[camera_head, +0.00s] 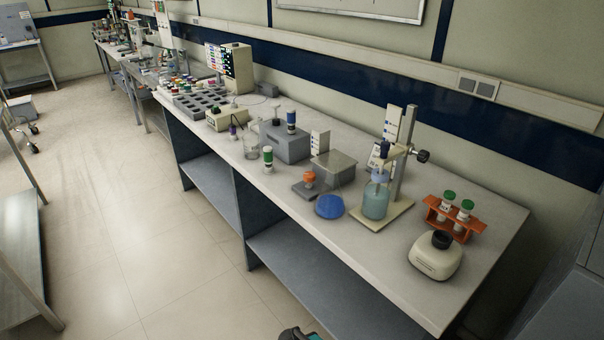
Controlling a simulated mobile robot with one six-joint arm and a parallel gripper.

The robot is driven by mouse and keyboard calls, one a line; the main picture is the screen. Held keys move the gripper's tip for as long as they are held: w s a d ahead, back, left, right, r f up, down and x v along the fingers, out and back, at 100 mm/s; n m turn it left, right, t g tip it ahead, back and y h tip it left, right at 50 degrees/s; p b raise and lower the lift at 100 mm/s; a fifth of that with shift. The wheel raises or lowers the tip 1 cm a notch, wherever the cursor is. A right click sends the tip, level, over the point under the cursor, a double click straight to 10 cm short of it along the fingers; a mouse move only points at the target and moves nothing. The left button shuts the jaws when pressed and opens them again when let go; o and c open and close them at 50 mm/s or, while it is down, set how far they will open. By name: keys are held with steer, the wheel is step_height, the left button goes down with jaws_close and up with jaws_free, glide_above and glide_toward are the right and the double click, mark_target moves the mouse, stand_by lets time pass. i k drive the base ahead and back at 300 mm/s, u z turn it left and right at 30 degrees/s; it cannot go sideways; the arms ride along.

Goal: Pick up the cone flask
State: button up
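A glass vessel with blue-green liquid (375,201) stands on the pale base of an upright stand, at the right half of the bench. It narrows toward the top and may be the cone flask; its neck is partly covered by the stand's fittings. A smaller clear glass vessel (251,149) stands further back on the bench, to the left; its exact shape is too small to tell. A small dark and teal part shows at the bottom edge, probably of my arm. No gripper fingers show, and nothing is seen touching either vessel.
Around the liquid vessel are a blue round dish (329,207), an orange-topped item (309,180), a clear-lidded box (334,167), an orange tube rack (437,214) and a cream device (436,262). The bench front edge is mostly clear. Open floor lies left.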

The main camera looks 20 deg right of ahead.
mark_target(330, 204)
steer(key=u, duration=0.45)
steer(key=k, duration=1.35)
steer(key=u, duration=1)
steer(key=i, duration=1.2)
steer(key=z, duration=0.55)
steer(key=i, duration=0.7)
steer(key=z, duration=0.35)
